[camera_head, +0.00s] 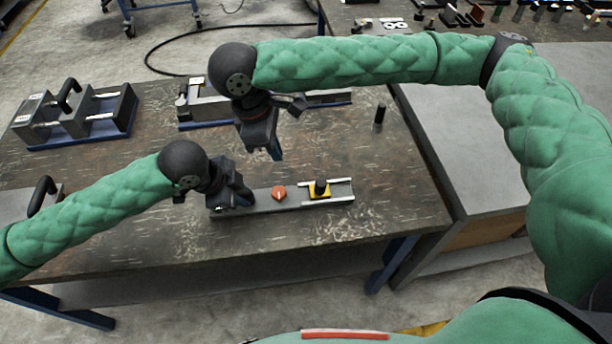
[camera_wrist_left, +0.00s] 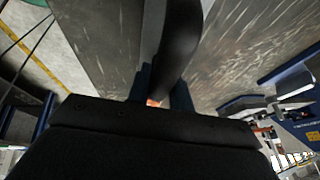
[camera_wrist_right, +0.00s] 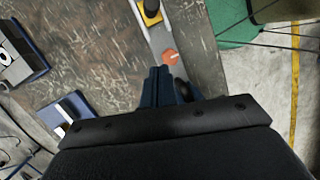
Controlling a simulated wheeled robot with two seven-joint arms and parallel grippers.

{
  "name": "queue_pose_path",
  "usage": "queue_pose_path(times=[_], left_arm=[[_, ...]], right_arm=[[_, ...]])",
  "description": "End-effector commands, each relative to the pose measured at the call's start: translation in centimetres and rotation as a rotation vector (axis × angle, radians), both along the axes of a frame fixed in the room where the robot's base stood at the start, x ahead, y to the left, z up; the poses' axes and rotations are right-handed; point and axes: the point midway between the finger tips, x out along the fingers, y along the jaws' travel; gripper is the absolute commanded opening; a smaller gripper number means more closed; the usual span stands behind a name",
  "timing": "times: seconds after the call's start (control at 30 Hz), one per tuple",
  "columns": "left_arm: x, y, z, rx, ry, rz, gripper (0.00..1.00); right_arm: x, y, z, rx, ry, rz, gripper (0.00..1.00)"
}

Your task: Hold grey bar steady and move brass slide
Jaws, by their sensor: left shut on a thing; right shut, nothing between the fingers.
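The grey bar (camera_head: 262,206) lies on the worktable near its front edge. An orange knob (camera_head: 279,193) with a white mark sits on its middle. The brass slide (camera_head: 319,189), with a black upright knob, sits between pale rails at the bar's right part. My left gripper (camera_head: 236,202) is shut on the bar's left end. My right gripper (camera_head: 276,155) is shut and empty above and behind the bar, left of the slide. In the right wrist view the slide (camera_wrist_right: 150,10) and orange knob (camera_wrist_right: 169,57) lie beyond the right fingers.
A grey fixture with a black handle (camera_head: 75,113) stands at the back left on a blue base. Another fixture (camera_head: 202,103) stands behind my right gripper. A black upright peg (camera_head: 379,116) stands at the right. The table (camera_head: 400,190) right of the bar is clear.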

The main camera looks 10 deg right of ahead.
Motion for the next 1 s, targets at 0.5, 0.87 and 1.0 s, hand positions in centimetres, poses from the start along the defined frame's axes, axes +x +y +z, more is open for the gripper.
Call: queue_pose_path(times=[0.5, 0.87, 1.0], left_arm=[[0.0, 0.0, 0.1, -0.001, -0.001, -0.001, 0.0], [0.0, 0.0, 0.1, -0.001, -0.001, -0.001, 0.0], [0.0, 0.0, 0.1, -0.001, -0.001, -0.001, 0.0]], right_arm=[[0.0, -0.2, -0.6, -0.005, 0.0, -0.003, 0.0], [-0.3, -1.6, -6.1, -0.005, 0.001, -0.003, 0.0], [-0.4, -2.2, -8.6, -0.005, 0.001, -0.004, 0.0]])
